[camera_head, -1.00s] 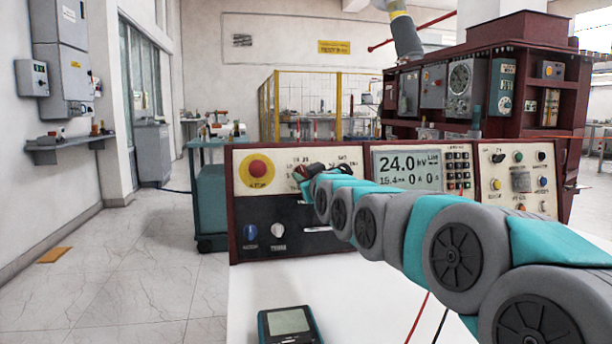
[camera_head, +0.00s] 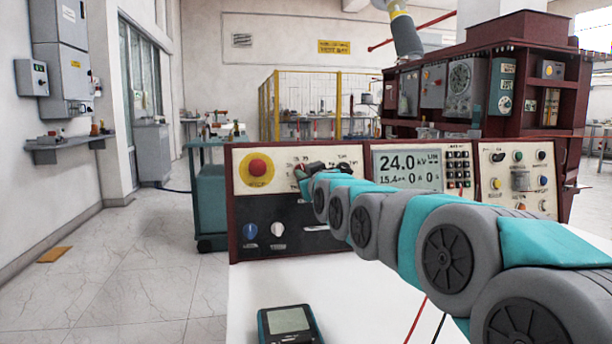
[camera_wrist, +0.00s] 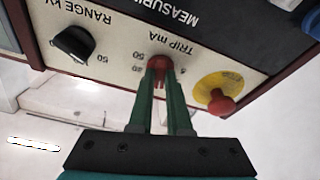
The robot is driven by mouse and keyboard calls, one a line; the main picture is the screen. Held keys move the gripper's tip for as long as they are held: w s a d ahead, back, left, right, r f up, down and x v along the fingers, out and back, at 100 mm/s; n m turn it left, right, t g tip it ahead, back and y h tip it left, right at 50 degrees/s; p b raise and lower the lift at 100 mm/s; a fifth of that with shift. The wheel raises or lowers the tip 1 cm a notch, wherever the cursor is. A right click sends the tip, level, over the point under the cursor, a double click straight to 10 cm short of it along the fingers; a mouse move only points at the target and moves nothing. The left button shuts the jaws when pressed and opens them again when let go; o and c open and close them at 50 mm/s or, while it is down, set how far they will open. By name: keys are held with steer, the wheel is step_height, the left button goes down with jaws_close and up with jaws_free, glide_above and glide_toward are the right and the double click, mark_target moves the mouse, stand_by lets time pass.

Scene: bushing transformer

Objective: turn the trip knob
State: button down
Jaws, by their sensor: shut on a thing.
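The trip knob (camera_wrist: 159,62) is red and sits under the label TRIP MA on the cream panel, which appears upside down in the wrist view. My gripper (camera_wrist: 160,76) has its two green fingers closed on either side of this knob. The fingers cover part of the knob, so its pointer direction cannot be told. In the head view my gripper (camera_head: 302,172) is at the upper left of the control panel (camera_head: 350,155), and my arm hides the knob's details.
A red stop button (camera_head: 258,167) on a yellow disc is left of the gripper. A black range knob (camera_wrist: 73,43) sits on the other side. A handheld meter (camera_head: 288,322) lies on the white table (camera_head: 370,300). Red and black cables run beneath my arm.

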steer(key=shift+a+r+m+t+h+p, duration=0.15)
steer(key=shift+m+h+p, duration=0.4)
steer(key=shift+m, duration=1.55)
steer(key=shift+m+t+h+p, duration=0.15)
steer(key=shift+m+h+p, duration=0.4)
steer(key=shift+m, duration=1.55)
steer(key=shift+h, duration=0.3)
steer(key=c, duration=0.9)
jaws_free()
steer(key=shift+o, duration=0.2)
steer(key=shift+s, duration=0.2)
